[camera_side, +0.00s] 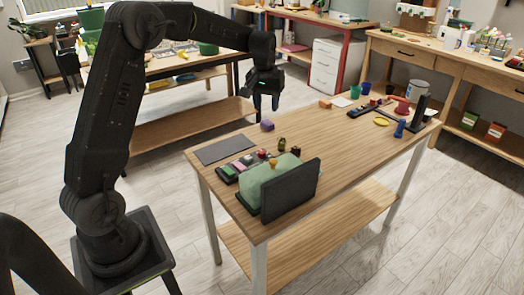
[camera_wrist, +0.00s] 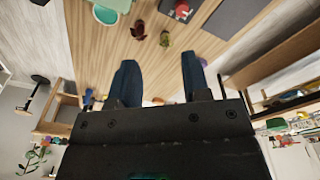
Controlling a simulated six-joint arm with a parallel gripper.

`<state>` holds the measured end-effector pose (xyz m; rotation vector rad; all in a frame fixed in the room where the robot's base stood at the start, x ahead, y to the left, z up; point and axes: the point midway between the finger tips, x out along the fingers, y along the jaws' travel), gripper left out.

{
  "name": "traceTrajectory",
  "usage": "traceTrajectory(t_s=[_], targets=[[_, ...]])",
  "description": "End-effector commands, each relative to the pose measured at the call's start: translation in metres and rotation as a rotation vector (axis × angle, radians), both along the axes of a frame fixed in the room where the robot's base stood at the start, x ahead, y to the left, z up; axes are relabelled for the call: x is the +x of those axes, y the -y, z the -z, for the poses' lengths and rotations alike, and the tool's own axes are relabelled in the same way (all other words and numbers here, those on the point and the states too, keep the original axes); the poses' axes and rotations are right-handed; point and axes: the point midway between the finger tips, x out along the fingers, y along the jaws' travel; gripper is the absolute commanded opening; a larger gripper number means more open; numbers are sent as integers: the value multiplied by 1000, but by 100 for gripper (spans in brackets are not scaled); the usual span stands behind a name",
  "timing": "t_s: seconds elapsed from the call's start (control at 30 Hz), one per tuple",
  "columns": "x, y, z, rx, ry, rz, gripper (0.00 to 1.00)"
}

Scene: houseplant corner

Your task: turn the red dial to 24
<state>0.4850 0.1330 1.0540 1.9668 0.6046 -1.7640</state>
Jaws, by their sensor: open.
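A small red round part, which looks like the red dial (camera_wrist: 182,11), sits on a dark base at the top of the wrist view. In the side view a red knob-like top (camera_side: 262,154) shows at the far end of a dark strip with coloured blocks. Its markings and setting are too small to read. My gripper (camera_side: 265,105) hangs above the table's far left part, fingers pointing down, apart from the dial. In the wrist view my gripper (camera_wrist: 160,60) has its two blue-grey fingers spread, with bare wood showing between them.
A grey mat (camera_side: 225,150) lies beside the strip. A green container (camera_side: 268,186) and an upright dark panel (camera_side: 291,190) stand at the near edge. A purple block (camera_side: 267,125), an olive item (camera_side: 282,144) and a dark red item (camera_side: 295,150) are close by. The table's middle is clear.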

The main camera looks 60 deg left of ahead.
Motion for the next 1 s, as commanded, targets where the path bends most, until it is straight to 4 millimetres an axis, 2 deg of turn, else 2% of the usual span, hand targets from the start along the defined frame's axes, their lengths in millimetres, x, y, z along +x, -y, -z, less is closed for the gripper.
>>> traceTrajectory(t_s=[0.03,0.1,0.2,0.3,0.57,1.0], targets=[[10,-16,20,-11,-25,-36,44],[20,-34,42,-21,-47,-77,44],[28,-53,67,-34,-73,-123,44],[32,-65,82,-42,-87,-152,44],[33,-70,105,-46,-96,-165,44],[33,-69,192,-45,-97,-164,44]])
